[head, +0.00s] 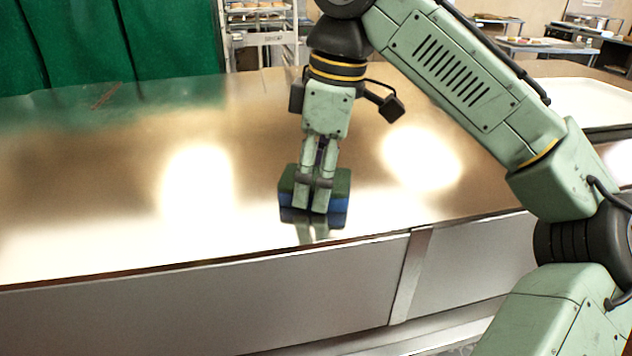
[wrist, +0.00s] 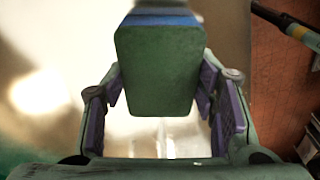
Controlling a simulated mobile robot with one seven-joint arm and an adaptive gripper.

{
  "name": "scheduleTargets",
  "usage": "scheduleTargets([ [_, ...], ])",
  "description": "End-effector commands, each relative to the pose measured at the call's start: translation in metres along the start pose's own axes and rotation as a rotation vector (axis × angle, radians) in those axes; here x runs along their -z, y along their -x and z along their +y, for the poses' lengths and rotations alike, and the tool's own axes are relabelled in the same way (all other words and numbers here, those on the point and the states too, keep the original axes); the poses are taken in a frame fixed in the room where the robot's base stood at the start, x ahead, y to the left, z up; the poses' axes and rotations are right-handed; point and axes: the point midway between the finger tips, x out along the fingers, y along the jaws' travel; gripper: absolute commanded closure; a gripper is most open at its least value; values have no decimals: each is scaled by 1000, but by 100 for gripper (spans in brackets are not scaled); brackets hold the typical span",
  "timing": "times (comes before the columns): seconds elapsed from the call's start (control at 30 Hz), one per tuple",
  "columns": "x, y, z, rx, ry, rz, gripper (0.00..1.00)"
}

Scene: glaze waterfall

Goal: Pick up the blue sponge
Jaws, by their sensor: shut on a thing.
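The blue sponge (head: 341,187) has a dark green upper layer and a blue lower layer. It is at the metal counter near its front edge, with its dark reflection just below. I cannot tell whether it touches the counter or hangs slightly above it. My gripper (head: 311,208) points down, shut on the sponge, and its fingers cover part of the near side. In the wrist view the sponge's green face (wrist: 158,70) fills the space between the purple-padded fingers, with a blue strip along the upper edge.
The shiny metal counter (head: 120,190) is clear around the sponge, with bright glare patches. A green curtain (head: 110,45) hangs behind it at left. A wheeled rack (head: 262,38) stands behind. In the wrist view, a dark pen-like object (wrist: 290,27) lies over a reddish-brown surface at right.

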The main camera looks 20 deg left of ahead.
Motion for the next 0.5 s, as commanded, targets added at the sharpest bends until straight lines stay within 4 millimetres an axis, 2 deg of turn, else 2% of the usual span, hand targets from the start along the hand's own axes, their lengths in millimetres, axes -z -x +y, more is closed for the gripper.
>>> scheduleTargets([
  [0.27, 1, 8, 0, -2, -2, -1, 59],
  [0.5, 6, 36, 0, -4, -2, -3, 59],
])
